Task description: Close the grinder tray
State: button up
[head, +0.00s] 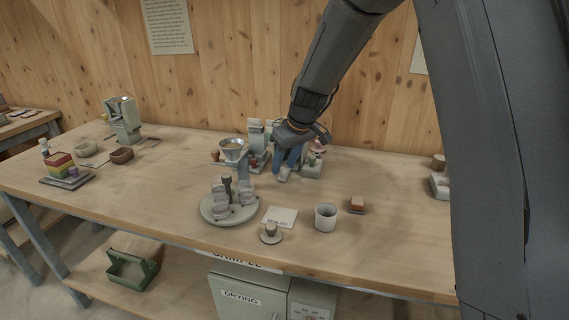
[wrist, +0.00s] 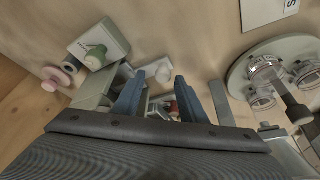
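The grinder appears to be the grey machine with a metal funnel (head: 233,147) and a wooden-knobbed crank, standing mid-table in the head view. My gripper (head: 286,163) points down just to its right. In the wrist view my gripper's two blue fingers (wrist: 158,94) are spread, with nothing clearly held between them. A pale block (wrist: 157,70) shows just beyond the fingertips; in the head view it appears below them (head: 283,175). It may be the tray's front, but I cannot tell. My gripper hides much of the machinery behind it, and the tray's opening is unclear.
A round stand with glass jars (head: 213,219) sits in front of the grinder. A white cup (head: 326,223), a card (head: 280,216) and a small orange-brown block (head: 357,205) lie nearby. A pale-green device (wrist: 98,46) stands close beside my fingers. The table's right-middle is clear.

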jog(key=shift+r, duration=0.1)
jog(key=b+v, duration=0.1)
jog(key=v, duration=0.6)
jog(key=shift+r, duration=0.35)
jog(key=shift+s, duration=0.15)
